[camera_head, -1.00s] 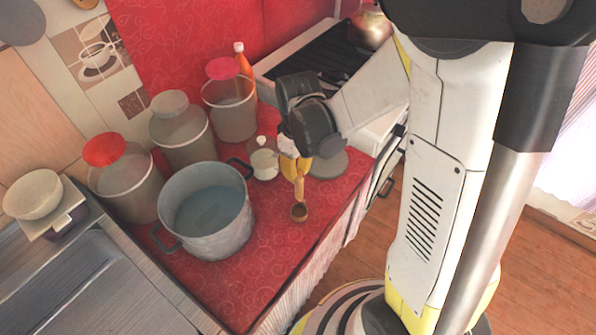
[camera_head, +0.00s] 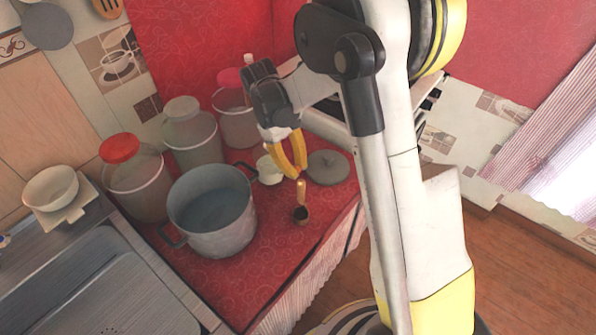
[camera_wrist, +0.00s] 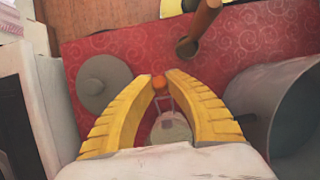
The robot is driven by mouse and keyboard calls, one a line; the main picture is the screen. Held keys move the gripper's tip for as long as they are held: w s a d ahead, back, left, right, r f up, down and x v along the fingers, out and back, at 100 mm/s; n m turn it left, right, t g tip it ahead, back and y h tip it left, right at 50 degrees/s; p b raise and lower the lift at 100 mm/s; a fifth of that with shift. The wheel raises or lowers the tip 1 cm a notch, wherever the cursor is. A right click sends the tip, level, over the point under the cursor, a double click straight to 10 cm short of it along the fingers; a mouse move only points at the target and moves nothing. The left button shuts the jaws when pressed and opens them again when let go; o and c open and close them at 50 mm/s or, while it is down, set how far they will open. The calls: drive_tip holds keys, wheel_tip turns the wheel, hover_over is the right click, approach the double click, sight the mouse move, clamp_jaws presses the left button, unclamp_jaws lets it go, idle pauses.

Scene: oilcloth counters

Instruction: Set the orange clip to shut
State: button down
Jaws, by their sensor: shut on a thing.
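The orange clip (camera_wrist: 160,82) shows in the wrist view as a small orange piece at the end of a wire bail. It sits between the tips of my yellow fingers. The bail belongs to a small pale jar (camera_wrist: 171,126), which shows below it between the fingers. In the head view the jar (camera_head: 268,171) stands on the red counter, left of my gripper (camera_head: 290,176); the clip cannot be made out there. My gripper is shut on the orange clip. Whether the clip is latched cannot be told.
A big grey pot (camera_head: 212,215) stands close on the left, and a grey lid (camera_head: 328,167) lies to the right. A small long-handled coffee pot (camera_head: 300,214) stands in front. Several tall containers, one with a red lid (camera_head: 119,148), line the back left.

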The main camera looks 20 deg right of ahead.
drive_tip(key=shift+w+a+r+g, duration=0.15)
drive_tip(key=shift+w+r+g, duration=0.05)
drive_tip(key=shift+w+g, duration=0.1)
drive_tip(key=shift+h, duration=0.3)
drive_tip(key=c, duration=1.3)
unclamp_jaws()
drive_tip(key=v, duration=1.2)
